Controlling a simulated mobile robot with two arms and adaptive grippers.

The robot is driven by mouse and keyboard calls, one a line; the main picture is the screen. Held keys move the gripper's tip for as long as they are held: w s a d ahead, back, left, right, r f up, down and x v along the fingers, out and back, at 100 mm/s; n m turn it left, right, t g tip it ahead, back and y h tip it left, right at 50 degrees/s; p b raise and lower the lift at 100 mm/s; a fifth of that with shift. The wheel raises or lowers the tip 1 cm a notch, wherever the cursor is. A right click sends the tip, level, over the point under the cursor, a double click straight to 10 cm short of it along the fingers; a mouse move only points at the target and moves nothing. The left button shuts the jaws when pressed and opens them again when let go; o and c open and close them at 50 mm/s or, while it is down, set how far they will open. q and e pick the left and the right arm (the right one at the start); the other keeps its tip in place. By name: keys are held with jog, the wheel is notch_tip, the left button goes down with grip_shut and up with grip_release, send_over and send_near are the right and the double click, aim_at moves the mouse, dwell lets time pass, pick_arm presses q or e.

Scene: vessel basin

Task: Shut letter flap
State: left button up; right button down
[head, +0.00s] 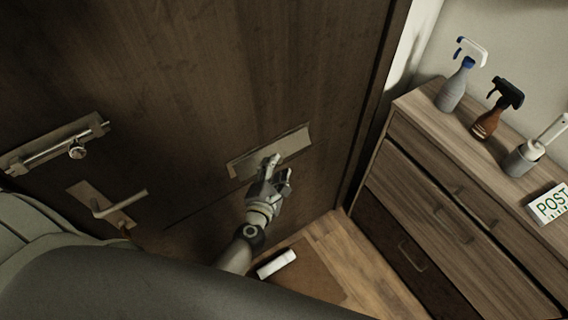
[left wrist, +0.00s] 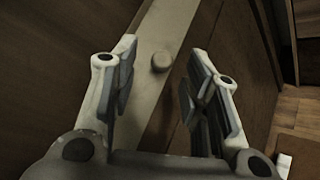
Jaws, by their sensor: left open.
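The letter flap (head: 294,144) is a pale metal plate set in the dark wooden door (head: 220,70). In the left wrist view the flap (left wrist: 178,22) runs as a pale slanting strip with a small round knob (left wrist: 161,62) on it. My left gripper (head: 279,168) is open in front of the flap's lower edge and hides part of it. In the left wrist view its fingers (left wrist: 163,58) stand on either side of the knob, apart from it. I cannot tell how far the flap is open. My right gripper is not in view.
A lever handle (head: 120,204) and a sliding bolt (head: 55,145) are on the door at left. A wooden dresser (head: 440,190) at right carries spray bottles (head: 452,92) and a POST sign (head: 551,204). A white object (head: 277,264) lies on the brown doormat (head: 318,285) below.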

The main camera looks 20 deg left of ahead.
pick_arm(q)
jog(key=shift+x, duration=1)
jog(key=shift+f, duration=0.1)
jog(key=shift+c, duration=0.4)
grip_shut()
